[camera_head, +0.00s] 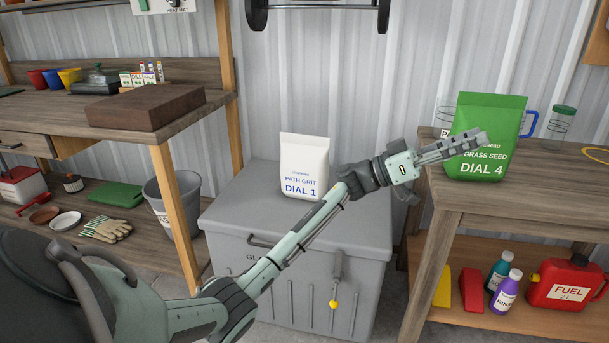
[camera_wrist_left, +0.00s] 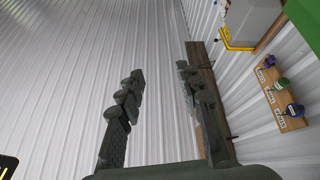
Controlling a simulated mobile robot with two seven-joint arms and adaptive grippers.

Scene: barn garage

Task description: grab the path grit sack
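The path grit sack (camera_head: 302,158) is a white upright bag with blue lettering, "PATH GRIT DIAL 1". It stands on the lid of the grey chest (camera_head: 240,210). My left arm crosses in front of the chest, close to the sack's lower right side in the picture. My left gripper (camera_head: 474,143) is to the right of the sack, in front of the green grass seed sack in the picture. In the left wrist view my left gripper (camera_wrist_left: 160,85) has its fingers apart with nothing between them. My right gripper is not in view.
The green grass seed sack (camera_head: 492,115) stands on the right wooden bench (camera_head: 540,205), with jars behind. A red fuel can (camera_head: 567,283) and bottles are on its lower shelf. A dark wooden block (camera_head: 140,108) lies on the left bench. A grey bucket (camera_head: 165,205) stands left of the chest.

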